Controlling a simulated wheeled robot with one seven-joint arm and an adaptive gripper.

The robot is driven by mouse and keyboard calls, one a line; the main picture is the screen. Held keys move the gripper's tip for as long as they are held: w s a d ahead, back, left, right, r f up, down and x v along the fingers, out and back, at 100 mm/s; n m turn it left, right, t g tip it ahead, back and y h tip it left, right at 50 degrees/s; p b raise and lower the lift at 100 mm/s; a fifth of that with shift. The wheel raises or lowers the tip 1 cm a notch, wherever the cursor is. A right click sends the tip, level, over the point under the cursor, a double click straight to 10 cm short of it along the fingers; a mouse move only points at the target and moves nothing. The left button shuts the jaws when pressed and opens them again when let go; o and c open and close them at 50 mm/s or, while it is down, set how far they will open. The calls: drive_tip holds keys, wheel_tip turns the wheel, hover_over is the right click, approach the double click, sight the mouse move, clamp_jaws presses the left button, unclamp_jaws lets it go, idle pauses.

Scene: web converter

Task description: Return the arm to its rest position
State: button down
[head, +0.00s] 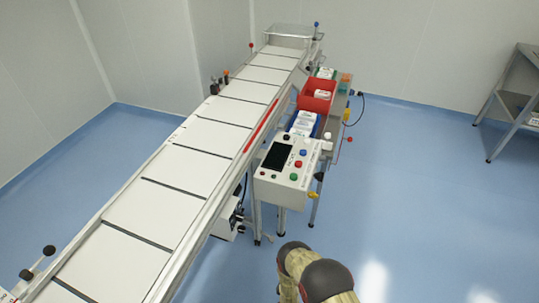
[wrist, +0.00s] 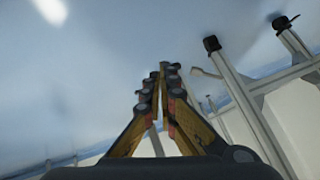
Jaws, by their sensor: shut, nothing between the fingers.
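My gripper (wrist: 163,78) shows in the wrist view with its two yellow and dark fingers brought together at the tips. It is shut and nothing is held between the fingers. Around it in that view are blue floor and a metal frame. In the head view my folded arm shows at the bottom, right of centre, in tan covering with dark joints. The gripper itself cannot be made out in the head view.
A long white conveyor (head: 198,146) runs diagonally on the left. A control box (head: 290,170) with coloured buttons stands beside it, with a red bin (head: 317,95) behind. A metal-legged rack (head: 507,105) is at far right. Blue floor (head: 430,190) is clear between.

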drive_tip(key=s+d+f+n+g, duration=0.1)
drive_tip(key=s+g, duration=0.2)
drive_tip(key=s, duration=0.4)
drive_tip(key=s+d+f+n+g, duration=0.15)
drive_tip(key=s+g, duration=0.25)
drive_tip(key=s, duration=0.4)
drive_tip(key=w+a+r+n+g, duration=0.1)
drive_tip(key=w+r+n+g, duration=0.1)
drive_tip(key=r, duration=2.1)
drive_tip(key=w+r+n+g, duration=0.2)
drive_tip(key=r+g, duration=0.1)
drive_tip(key=r, duration=2)
drive_tip(key=s+d+r+t, duration=0.3)
drive_tip(key=s+r, duration=0.1)
drive_tip(key=r, duration=1.1)
drive_tip(key=s+d+r+m+t+p, duration=0.1)
drive_tip(key=s+d+r+t, duration=0.2)
drive_tip(key=r, duration=1.2)
drive_tip(key=s+d+r+t, duration=0.2)
drive_tip(key=s+r, duration=0.5)
drive_tip(key=r, duration=0.8)
drive_tip(key=shift+d+r+t+p, duration=0.35)
drive_tip(key=shift+d+r+t, duration=0.05)
drive_tip(key=shift+d, duration=0.4)
